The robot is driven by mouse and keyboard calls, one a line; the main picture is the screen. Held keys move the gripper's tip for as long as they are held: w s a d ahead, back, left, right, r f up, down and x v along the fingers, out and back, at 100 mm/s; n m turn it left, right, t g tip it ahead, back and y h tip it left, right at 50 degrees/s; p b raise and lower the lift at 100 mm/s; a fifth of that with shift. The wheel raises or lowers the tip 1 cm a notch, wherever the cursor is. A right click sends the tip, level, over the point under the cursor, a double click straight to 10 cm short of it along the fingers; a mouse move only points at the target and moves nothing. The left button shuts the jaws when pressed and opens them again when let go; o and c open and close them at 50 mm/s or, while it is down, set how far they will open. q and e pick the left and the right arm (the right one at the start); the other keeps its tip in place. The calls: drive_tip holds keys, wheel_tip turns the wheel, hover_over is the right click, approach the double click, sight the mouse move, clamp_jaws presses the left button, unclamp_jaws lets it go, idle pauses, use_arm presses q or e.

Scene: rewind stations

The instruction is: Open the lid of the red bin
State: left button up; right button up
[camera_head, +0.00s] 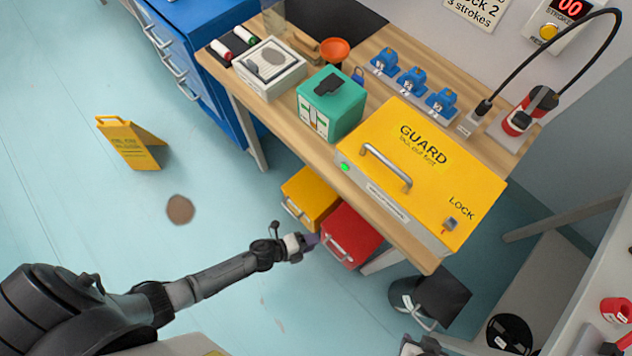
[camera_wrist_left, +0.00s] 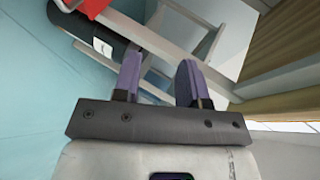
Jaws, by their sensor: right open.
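The red bin (camera_head: 352,234) sits on the floor under the front edge of the workbench, with a pale handle on its front. Its top looks closed. My left gripper (camera_head: 311,241) is just left of the bin, close to its front; I cannot tell if they touch. In the left wrist view my left gripper (camera_wrist_left: 158,82) has its two purple fingers apart with nothing between them. A red part, likely the bin (camera_wrist_left: 92,7), shows at the top left of that view. My right gripper (camera_head: 423,346) is at the bottom edge, partly cut off, open and apart from the bin.
A yellow bin (camera_head: 311,196) stands left of the red one. The workbench (camera_head: 265,102) overhangs both, with a yellow guard box (camera_head: 430,165) on top. A yellow floor sign (camera_head: 128,145) stands on open floor at left.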

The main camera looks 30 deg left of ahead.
idle(0.7)
use_arm(q)
drive_tip(key=a+f+n+y, duration=0.3)
drive_tip(key=a+n+y, duration=0.1)
drive_tip(key=w+a+r+n+g+y, duration=0.3)
drive_tip(key=a+r+n+y, duration=0.35)
drive_tip(key=r+n, duration=0.4)
drive_tip(key=s+d+r+n+g+h, duration=0.1)
drive_tip(key=s+r+n, duration=0.25)
drive_tip(key=r, duration=0.45)
drive_tip(key=s+d+r+n+g+h, duration=0.1)
drive_tip(key=s+r+n, duration=0.3)
drive_tip(key=r, duration=0.5)
drive_tip(key=s+f+g, duration=0.1)
drive_tip(key=s+f, duration=0.1)
drive_tip(key=s, duration=0.5)
drive_tip(key=shift+s+a+f+g, duration=0.2)
drive_tip(key=shift+s+g, duration=0.1)
drive_tip(key=shift+g, duration=0.1)
drive_tip(key=r+p, duration=3.7)
drive_tip(key=p, duration=0.1)
drive_tip(key=shift+w+r, duration=0.4)
